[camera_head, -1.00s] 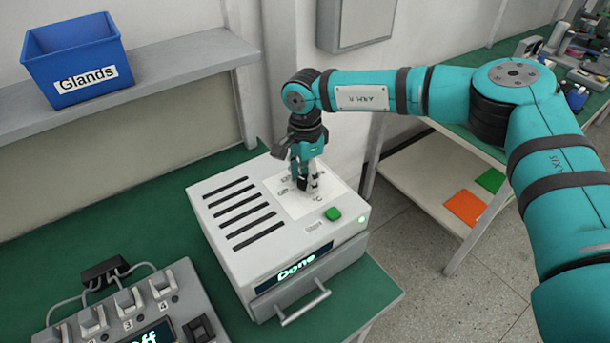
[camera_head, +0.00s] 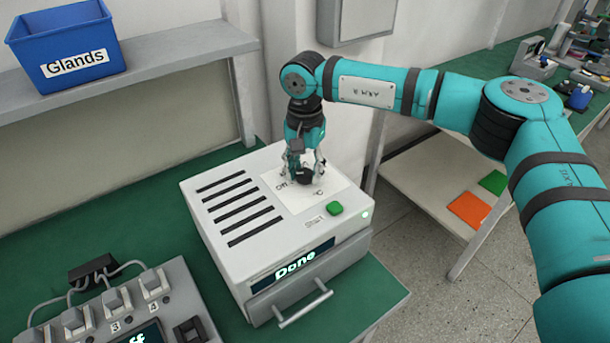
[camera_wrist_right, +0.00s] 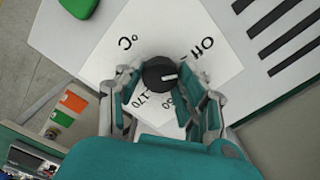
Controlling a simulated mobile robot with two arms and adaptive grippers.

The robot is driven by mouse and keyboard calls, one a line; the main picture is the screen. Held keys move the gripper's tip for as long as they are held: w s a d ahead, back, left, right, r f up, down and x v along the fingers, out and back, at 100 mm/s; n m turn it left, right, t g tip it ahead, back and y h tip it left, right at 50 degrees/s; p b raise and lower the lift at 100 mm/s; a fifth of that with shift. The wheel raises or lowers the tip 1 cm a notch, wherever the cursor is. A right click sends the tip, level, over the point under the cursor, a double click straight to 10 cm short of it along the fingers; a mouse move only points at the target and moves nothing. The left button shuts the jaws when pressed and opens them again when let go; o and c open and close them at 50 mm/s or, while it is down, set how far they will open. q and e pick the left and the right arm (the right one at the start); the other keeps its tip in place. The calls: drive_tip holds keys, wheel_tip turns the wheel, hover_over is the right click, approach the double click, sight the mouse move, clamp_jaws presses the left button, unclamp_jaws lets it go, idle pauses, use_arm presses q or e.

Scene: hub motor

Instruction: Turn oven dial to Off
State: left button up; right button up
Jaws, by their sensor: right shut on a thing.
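The white oven (camera_head: 205,210) stands on the green bench, with its display (camera_head: 295,264) reading "Done". Its black dial (camera_head: 304,175) sits on a white label plate on top and is partly hidden by my right gripper in the head view. My right gripper (camera_head: 305,172) points down with its fingers around the dial. In the right wrist view, the dial (camera_wrist_right: 158,73) is between the two fingers, and its white mark points right, a little below the "Off" label (camera_wrist_right: 203,48). "°C" and "170" also show on the plate. My left gripper is not in view.
A green Start button (camera_head: 335,208) is near the dial, and a drawer handle (camera_head: 305,305) sticks out in front. A switch box (camera_head: 140,305) with cables stands at left. A blue "Glands" bin (camera_head: 65,35) is on the shelf. A wall is close behind the oven.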

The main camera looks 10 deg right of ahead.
sight(305, 173)
drive_tip(key=shift+n+b, duration=0.7)
drive_tip(key=shift+n, duration=0.8)
drive_tip(key=o, duration=1.2)
drive_tip(key=shift+c, duration=0.2)
wheel_tip(305, 173, up, 12)
